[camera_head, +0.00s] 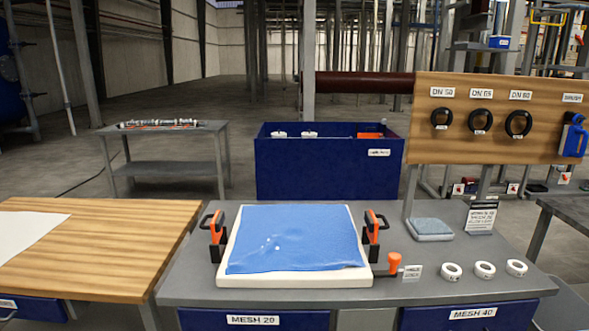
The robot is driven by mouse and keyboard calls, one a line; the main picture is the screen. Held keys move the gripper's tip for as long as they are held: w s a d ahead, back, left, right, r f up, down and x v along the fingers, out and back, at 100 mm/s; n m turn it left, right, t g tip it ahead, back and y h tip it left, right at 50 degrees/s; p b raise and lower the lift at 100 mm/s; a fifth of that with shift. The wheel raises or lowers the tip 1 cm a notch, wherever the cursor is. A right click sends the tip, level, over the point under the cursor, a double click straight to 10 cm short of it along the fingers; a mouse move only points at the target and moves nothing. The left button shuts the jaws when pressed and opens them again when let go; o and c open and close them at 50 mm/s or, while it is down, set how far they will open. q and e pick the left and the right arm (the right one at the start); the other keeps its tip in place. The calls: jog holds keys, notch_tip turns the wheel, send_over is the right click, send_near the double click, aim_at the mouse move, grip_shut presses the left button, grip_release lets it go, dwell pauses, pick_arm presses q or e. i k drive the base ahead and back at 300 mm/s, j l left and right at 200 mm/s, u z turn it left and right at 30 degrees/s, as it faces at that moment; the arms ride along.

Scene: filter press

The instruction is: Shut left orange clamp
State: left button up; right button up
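The left orange clamp (215,230) stands at the left edge of a white plate (300,281) on the grey workbench. It has an orange body with black parts, and a black loop handle shows at its upper left. It stands upright; I cannot tell whether it presses on the plate. A matching right orange clamp (373,228) stands upright at the plate's right edge. A wrinkled blue cloth (293,240) covers most of the plate. Neither of my grippers shows in the head view.
An orange-knobbed handle (394,262) sits at the plate's front right corner. White rings (484,269), a grey-blue pad (431,229) and a small sign (481,217) are on the bench's right. A blue bin (328,170) stands behind. A wooden table (100,240) is at left.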

aim_at(216, 223)
jog(key=j+z, duration=0.1)
jog(key=j, duration=0.45)
jog(key=j+z, duration=0.1)
jog(key=j, duration=0.4)
jog(key=k+j+z, duration=0.1)
jog(key=j, duration=0.4)
jog(key=j+z, duration=0.1)
jog(key=j, duration=0.45)
jog(key=k+j+z, duration=0.1)
jog(key=j, duration=0.4)
jog(key=j+u, duration=0.25)
jog(key=u, duration=0.25)
jog(key=j+u, duration=0.3)
jog(key=u, duration=0.15)
jog(key=i+l, duration=0.05)
